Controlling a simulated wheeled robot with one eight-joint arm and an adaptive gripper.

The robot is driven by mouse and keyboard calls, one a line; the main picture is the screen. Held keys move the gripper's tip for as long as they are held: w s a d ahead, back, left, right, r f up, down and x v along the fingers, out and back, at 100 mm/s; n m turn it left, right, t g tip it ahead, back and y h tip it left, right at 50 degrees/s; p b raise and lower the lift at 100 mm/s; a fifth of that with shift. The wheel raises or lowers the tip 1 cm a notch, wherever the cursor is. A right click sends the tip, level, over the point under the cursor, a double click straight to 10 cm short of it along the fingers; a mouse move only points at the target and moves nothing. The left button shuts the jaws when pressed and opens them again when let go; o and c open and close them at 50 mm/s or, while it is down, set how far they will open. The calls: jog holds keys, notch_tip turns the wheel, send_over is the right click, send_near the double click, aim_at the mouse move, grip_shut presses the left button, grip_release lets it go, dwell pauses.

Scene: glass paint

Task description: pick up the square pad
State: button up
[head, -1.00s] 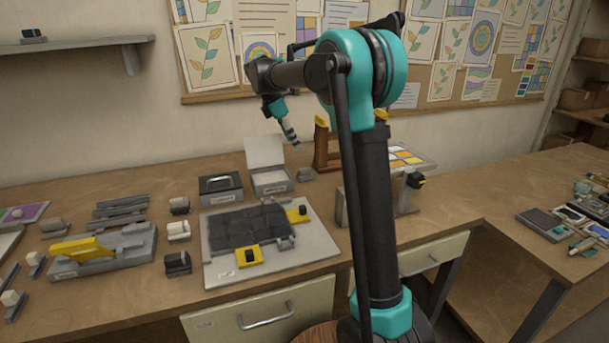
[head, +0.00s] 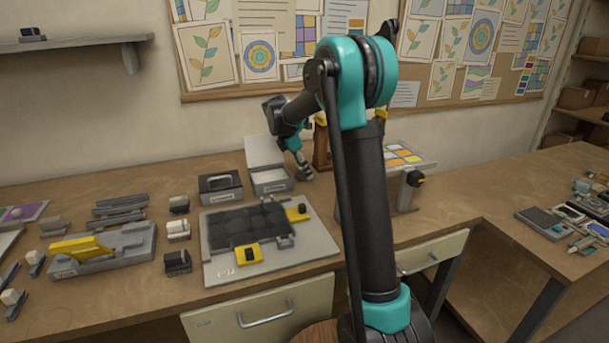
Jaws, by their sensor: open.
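My gripper (head: 304,173) is low over the back of the workbench, just right of an open-lidded light box (head: 270,180). Its jaws are open and point down. A small grey block stands at this spot in the earlier view; the gripper now covers most or all of it, and I cannot tell whether they touch. I cannot tell for certain whether that block is the square pad. Several small blocks with dark or light tops, such as a white-topped one (head: 177,230), stand in a column left of the board.
A grey board (head: 320,243) with dark tiles and yellow clamps lies at front centre. A dark-topped box (head: 220,186) stands left of the light box. A wooden stand (head: 321,148) is close behind my gripper. A colour tray (head: 415,160) stands right, beyond my arm.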

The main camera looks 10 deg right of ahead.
jog(key=shift+f, duration=0.15)
jog(key=c, duration=1.2)
jog(key=shift+c, duration=0.2)
notch_tip(320, 180, up, 20)
